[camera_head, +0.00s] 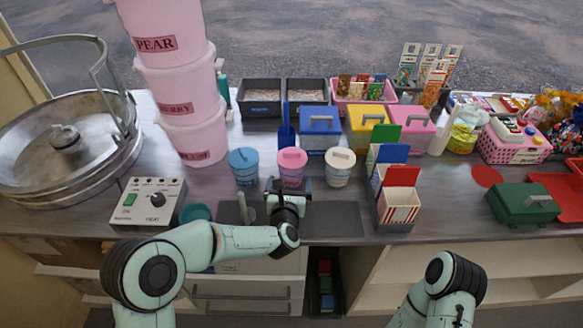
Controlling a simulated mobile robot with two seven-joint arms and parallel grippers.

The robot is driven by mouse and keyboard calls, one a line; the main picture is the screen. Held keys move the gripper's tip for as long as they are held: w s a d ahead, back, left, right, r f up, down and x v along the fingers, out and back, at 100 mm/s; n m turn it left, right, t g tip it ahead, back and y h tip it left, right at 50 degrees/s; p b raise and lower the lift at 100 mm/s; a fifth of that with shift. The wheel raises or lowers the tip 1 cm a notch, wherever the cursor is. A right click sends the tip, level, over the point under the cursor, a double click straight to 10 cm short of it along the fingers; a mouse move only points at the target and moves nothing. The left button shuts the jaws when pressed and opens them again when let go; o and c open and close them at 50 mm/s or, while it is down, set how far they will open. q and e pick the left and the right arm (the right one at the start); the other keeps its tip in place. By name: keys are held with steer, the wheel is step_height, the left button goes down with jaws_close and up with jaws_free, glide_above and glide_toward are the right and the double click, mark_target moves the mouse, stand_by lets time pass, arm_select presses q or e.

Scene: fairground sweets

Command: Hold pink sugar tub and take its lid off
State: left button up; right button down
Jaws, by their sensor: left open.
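The pink sugar tub (291,176) stands upright on the counter, between a blue-lidded tub (244,167) and a cream-lidded tub (339,167). Its pink lid (292,157) is on top. My left gripper (288,185) is open at the near side of the pink tub, with its fingers low and apart. It overlaps the tub's lower part in the picture; I cannot tell whether it touches. My right arm shows at the bottom right, but its gripper is out of view.
A dark mat (335,219) lies at the counter's front edge. Red-and-white striped boxes (398,206) stand to the right. Blue (320,134), yellow and pink lidded boxes stand behind the tubs. Stacked pink buckets (197,140) and a control box (150,202) are on the left.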

mark_target(291, 178)
arm_select(q)
steer(key=b+x, duration=0.1)
steer(key=x, duration=0.3)
steer(key=shift+f, duration=0.1)
steer(key=shift+b+x, duration=0.35)
steer(key=shift+x, duration=0.85)
steer(key=c, duration=0.5)
steer(key=shift+r, duration=0.3)
steer(key=shift+c, duration=0.3)
steer(key=shift+r, duration=0.6)
